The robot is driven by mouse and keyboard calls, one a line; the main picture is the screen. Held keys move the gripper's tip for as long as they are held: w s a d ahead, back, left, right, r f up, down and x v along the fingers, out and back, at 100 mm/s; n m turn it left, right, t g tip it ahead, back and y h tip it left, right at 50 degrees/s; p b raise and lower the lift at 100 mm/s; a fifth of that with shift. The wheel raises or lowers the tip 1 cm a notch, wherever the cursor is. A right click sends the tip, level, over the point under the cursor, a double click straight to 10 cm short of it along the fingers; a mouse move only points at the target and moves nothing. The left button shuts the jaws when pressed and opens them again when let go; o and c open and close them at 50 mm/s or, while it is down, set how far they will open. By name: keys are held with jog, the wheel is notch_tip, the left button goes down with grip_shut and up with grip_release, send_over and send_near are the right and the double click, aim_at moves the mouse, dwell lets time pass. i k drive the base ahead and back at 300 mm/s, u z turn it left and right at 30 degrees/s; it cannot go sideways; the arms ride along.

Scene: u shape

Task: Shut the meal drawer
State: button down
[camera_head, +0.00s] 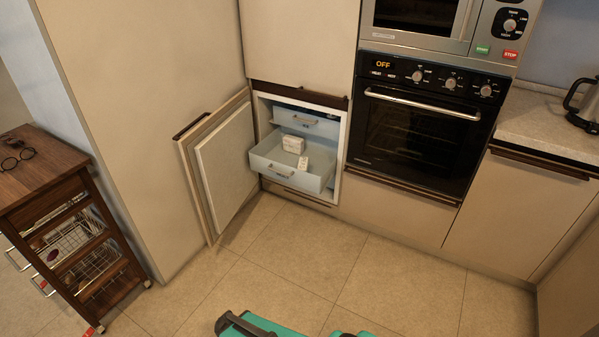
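The lower drawer (289,181) inside a low built-in fridge or freezer compartment is pulled out. It is pale blue-grey with a handle on its front. I cannot tell from any label that it is the meal drawer. A white box (293,144) and a smaller white item (303,162) are in it. Above it, an upper drawer (306,122) sits further back. The compartment door (222,165) is open, swung out to the left. My gripper is not in view.
A wooden trolley (35,185) with wire baskets and glasses on top stands at the left. An oven (417,128) and microwave are right of the compartment. A counter with a kettle (584,103) is at far right. The tiled floor (300,250) before the drawer is clear.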

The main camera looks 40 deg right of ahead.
aim_at(322, 152)
jog(key=i, duration=0.9)
